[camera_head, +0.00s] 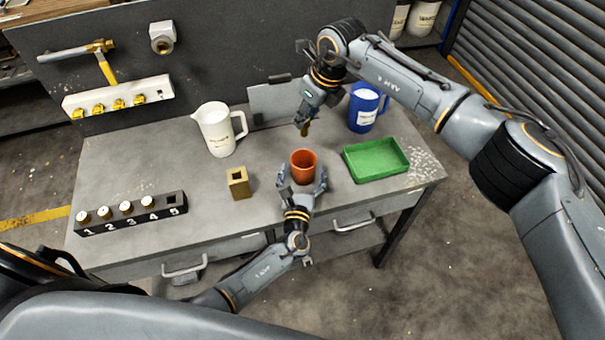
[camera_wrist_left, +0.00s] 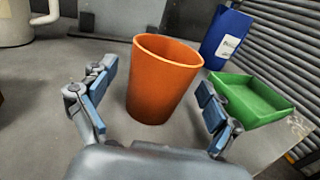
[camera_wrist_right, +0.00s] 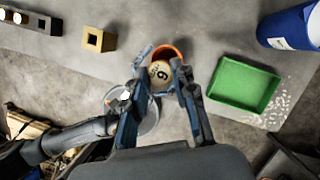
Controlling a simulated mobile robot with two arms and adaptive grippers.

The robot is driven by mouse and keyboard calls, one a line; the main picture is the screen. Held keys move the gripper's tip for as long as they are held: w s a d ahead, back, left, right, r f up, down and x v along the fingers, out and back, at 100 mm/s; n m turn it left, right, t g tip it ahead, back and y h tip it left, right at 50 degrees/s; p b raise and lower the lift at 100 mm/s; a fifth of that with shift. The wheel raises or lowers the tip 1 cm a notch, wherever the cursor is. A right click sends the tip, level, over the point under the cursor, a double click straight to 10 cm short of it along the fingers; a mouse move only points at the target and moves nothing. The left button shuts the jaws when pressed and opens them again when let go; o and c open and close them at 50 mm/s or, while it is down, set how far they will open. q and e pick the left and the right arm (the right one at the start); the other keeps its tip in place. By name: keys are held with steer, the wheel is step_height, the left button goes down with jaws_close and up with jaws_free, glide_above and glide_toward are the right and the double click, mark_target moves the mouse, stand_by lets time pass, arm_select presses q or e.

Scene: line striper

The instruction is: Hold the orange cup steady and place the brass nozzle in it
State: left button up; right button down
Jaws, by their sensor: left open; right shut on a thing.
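The orange cup (camera_head: 302,168) stands upright on the grey workbench. My left gripper (camera_head: 302,180) is open, with one finger on each side of the cup. In the left wrist view a gap shows between the cup (camera_wrist_left: 163,85) and both fingers. My right gripper (camera_head: 306,118) is shut on the brass nozzle (camera_head: 305,129), held in the air above and behind the cup. In the right wrist view the nozzle's round end (camera_wrist_right: 160,74) shows a dark number between the fingers and overlaps the cup (camera_wrist_right: 168,50), hiding most of its inside.
A green tray (camera_head: 376,163) lies right of the cup, and a blue jug (camera_head: 365,106) stands behind it. A square brass-coloured block (camera_head: 238,184) and a white pitcher (camera_head: 217,137) are to the left. A numbered black rack (camera_head: 131,217) with white-topped pieces sits farther left.

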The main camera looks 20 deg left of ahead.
arm_select(q)
steer(key=c, duration=1.2)
steer(key=shift+c, duration=0.2)
arm_select(e)
glide_toward(306, 151)
steer(key=shift+s+a+f, duration=0.35)
steer(key=shift+f, duration=0.5)
steer(key=shift+s+a+f, duration=0.35)
steer(key=shift+f, duration=0.5)
steer(key=shift+s+a+f, duration=0.3)
steer(key=shift+a+f, duration=0.05)
steer(key=shift+f, duration=0.5)
steer(key=c, duration=1)
jaws_free()
steer(key=v, duration=1.2)
